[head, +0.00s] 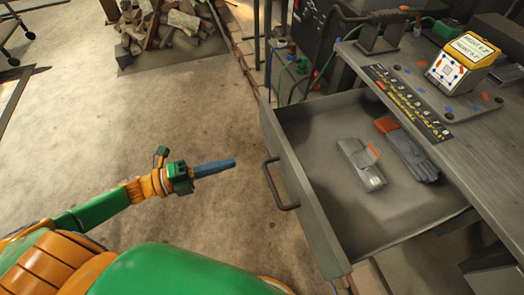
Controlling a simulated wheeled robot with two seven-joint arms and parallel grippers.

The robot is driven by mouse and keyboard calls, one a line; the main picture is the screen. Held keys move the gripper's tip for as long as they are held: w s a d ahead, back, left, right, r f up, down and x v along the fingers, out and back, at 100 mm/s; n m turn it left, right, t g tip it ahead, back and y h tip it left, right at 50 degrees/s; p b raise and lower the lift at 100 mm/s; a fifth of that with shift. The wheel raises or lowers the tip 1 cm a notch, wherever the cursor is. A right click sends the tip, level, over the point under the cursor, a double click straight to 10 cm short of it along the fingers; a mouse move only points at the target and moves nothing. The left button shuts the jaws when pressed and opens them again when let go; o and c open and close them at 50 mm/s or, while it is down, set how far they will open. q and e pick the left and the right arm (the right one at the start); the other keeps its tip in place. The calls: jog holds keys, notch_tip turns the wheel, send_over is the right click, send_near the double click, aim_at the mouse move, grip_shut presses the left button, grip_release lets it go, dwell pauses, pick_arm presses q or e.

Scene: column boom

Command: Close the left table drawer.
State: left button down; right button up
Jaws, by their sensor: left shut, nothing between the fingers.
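The table drawer (395,222) at the right is pulled open from under the grey table (485,148). Its front panel (296,190) faces left and carries a dark bar handle (276,186). My left gripper (232,163) is shut and empty, with its blue fingers pointing right toward the drawer front. It is apart from the handle, to its left, with bare floor visible between them. My right gripper is not in view.
Inside the drawer lie a grey folded item (361,164) and dark gloves (408,150) with an orange part. A yellow-and-white box (461,62) stands on the table. A wood pile (170,25) lies at the back. The floor (130,120) left of the drawer is clear.

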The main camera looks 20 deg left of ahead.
aim_at(274, 151)
pick_arm(q)
jog(key=p+x, duration=0.1)
jog(key=x, duration=0.7)
jog(key=shift+w+d, duration=0.1)
jog(key=shift+w, duration=0.15)
jog(key=shift+w+d+f, duration=0.1)
jog(key=shift+w+d, duration=0.3)
jog(key=shift+d, duration=0.1)
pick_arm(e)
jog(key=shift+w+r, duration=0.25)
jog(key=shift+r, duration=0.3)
